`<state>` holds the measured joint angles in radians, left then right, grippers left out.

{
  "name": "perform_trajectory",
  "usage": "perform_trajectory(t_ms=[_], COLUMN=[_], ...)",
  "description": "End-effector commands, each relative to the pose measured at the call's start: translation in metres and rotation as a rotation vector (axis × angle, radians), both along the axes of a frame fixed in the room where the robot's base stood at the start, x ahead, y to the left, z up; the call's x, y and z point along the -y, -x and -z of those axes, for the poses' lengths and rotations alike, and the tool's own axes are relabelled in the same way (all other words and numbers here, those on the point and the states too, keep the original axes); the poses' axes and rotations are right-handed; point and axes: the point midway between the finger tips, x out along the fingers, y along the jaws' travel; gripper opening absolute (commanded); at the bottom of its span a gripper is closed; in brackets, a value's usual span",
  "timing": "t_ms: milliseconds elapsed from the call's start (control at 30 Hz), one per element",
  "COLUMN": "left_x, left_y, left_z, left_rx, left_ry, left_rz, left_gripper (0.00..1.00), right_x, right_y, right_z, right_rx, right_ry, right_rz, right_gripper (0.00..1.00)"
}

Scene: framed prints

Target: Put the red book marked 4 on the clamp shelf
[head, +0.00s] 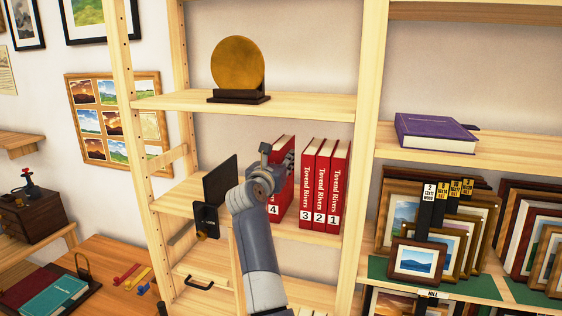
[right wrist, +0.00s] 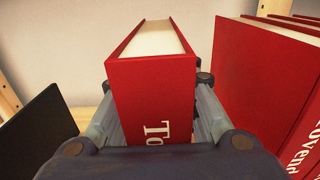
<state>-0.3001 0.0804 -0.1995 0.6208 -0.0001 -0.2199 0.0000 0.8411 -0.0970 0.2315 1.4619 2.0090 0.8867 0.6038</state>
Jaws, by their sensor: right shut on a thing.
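The red book marked 4 (head: 274,209) stands upright on the middle shelf (head: 291,231), partly hidden by my right arm. My right gripper (head: 283,160) is shut on it, and in the right wrist view the fingers (right wrist: 155,110) press both sides of the book (right wrist: 152,92). The red books marked 3 (head: 309,185), 2 and 1 stand upright just to its right, with a gap between. A black clamp with an upright plate (head: 219,182) stands to its left on the same shelf; the plate also shows in the right wrist view (right wrist: 42,132). My left gripper is not in view.
A round golden disc on a dark stand (head: 238,66) is on the shelf above. A purple book (head: 435,132) and framed prints (head: 416,262) fill the right bay. A wooden table (head: 110,258) with small tools is at lower left.

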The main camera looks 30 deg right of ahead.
Motion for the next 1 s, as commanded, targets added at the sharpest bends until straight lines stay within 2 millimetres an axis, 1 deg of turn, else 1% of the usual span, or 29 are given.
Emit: perform_trajectory(t_ms=[33, 300, 333, 367, 400, 767, 867, 1000], left_x=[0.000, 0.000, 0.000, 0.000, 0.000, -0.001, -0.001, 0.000], left_y=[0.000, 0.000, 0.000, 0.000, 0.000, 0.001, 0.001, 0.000], left_z=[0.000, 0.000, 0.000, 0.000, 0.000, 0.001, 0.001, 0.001], left_rx=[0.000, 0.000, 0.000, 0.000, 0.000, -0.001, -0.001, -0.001], left_ry=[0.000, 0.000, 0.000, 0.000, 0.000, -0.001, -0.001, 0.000], left_rz=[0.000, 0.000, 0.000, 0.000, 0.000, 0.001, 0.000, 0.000], left_gripper=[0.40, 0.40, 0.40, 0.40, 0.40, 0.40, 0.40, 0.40], right_x=[0.000, 0.000, 0.000, 0.000, 0.000, -0.002, -0.008, -0.024], right_y=[0.000, 0.000, 0.000, 0.000, 0.000, 0.001, 0.005, 0.018], right_z=[-0.003, -0.003, -0.003, -0.003, -0.003, 0.003, 0.002, 0.001], right_rx=[0.005, 0.006, 0.006, 0.006, 0.005, -0.003, -0.002, 0.002], right_ry=[0.003, 0.004, 0.004, 0.004, 0.003, -0.002, -0.002, -0.003], right_rz=[-0.001, -0.001, -0.001, -0.001, -0.001, 0.000, -0.003, -0.003], right_gripper=[0.00, 0.00, 0.35, 0.41, 0.50, 0.51, 0.51, 0.51])
